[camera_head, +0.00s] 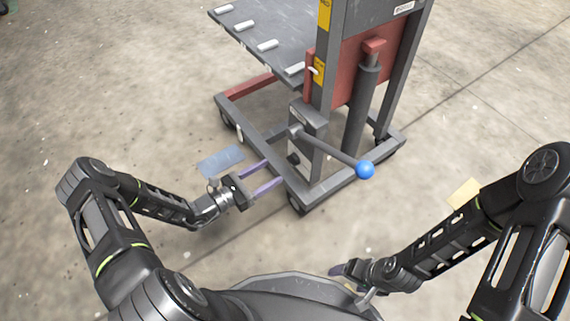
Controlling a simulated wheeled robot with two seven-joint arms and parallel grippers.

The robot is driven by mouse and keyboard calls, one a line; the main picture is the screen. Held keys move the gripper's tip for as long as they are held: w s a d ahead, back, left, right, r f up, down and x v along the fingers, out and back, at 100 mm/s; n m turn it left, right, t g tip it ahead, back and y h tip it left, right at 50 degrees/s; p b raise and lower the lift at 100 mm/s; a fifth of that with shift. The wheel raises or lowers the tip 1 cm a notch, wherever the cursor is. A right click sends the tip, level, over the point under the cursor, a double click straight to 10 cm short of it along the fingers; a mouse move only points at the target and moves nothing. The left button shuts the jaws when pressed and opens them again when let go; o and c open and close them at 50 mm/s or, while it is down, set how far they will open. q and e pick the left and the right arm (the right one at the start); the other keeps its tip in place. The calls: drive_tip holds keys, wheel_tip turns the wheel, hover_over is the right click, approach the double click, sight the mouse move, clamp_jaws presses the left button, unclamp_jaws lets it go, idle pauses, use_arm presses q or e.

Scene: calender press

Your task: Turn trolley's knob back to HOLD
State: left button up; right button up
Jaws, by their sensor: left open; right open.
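The trolley (340,190) is a grey wheeled lift frame with a red back panel and an upright column. A small dark knob (293,158) sits low on the grey box at the column's foot; its pointer and any HOLD marking are too small to read. My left gripper (273,173) is open, its two purple fingers pointing right toward the knob. They look a little short of it, and nothing shows between them. My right gripper (337,271) is low in front of my body, seen edge-on, and holds nothing visible.
A grey lever with a blue ball end (365,169) reaches out from the box, above and right of the knob. A blue-grey patch (220,161) lies on the concrete floor. The floor at left is clear.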

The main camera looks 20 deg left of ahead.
sight(289, 161)
use_arm(q)
drive_tip(key=b+x, duration=0.1)
drive_tip(key=x, duration=0.4)
drive_tip(key=shift+w+d+f+b, duration=0.1)
drive_tip(key=shift+d+f+b, duration=0.05)
drive_tip(key=shift+b, duration=0.2)
drive_tip(key=shift+w+d, duration=0.4)
drive_tip(key=shift+w, duration=0.15)
drive_tip(key=shift+c, duration=0.6)
clamp_jaws()
